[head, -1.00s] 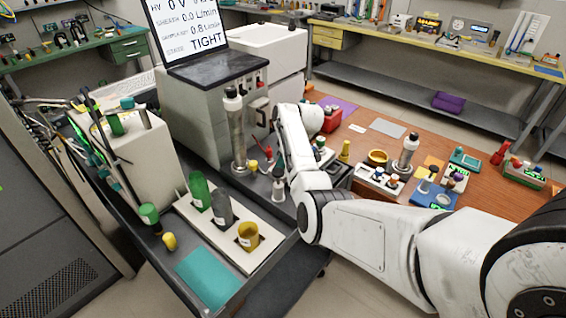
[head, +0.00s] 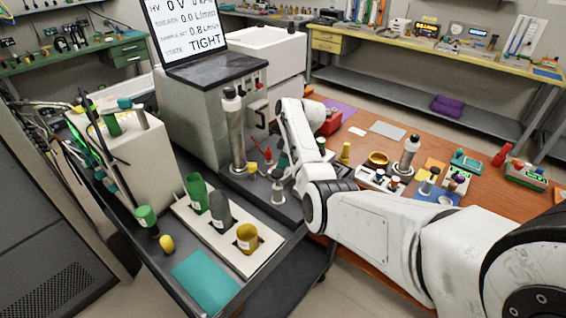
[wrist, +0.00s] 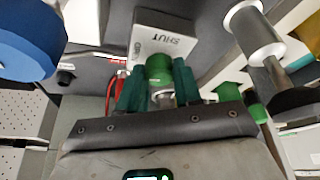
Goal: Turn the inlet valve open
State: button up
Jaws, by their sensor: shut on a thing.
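In the wrist view a green round knob (wrist: 159,68), which looks like the inlet valve's handle, sits between the two teal fingers of my gripper (wrist: 158,88). The fingers are shut on it, one on each side. Just beyond it stands a white label block (wrist: 165,36) with SHUT upside down on its face and partly legible lettering on its side. In the head view my gripper is mostly hidden behind my white wrist, beside the grey cabinet (head: 190,115). The valve cannot be made out clearly there.
A metal cylinder (head: 235,135) stands left of my wrist. A white rack (head: 205,232) holds a green bottle (head: 197,193), a grey bottle (head: 220,210) and a yellow cup (head: 247,238). Small instruments crowd the wooden table (head: 395,218) to the right. The cabinet's screen reads TIGHT.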

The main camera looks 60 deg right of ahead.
jog(key=o, duration=1)
jog(key=shift+o, duration=0.2)
jog(key=b+v, duration=0.1)
jog(key=v, duration=1)
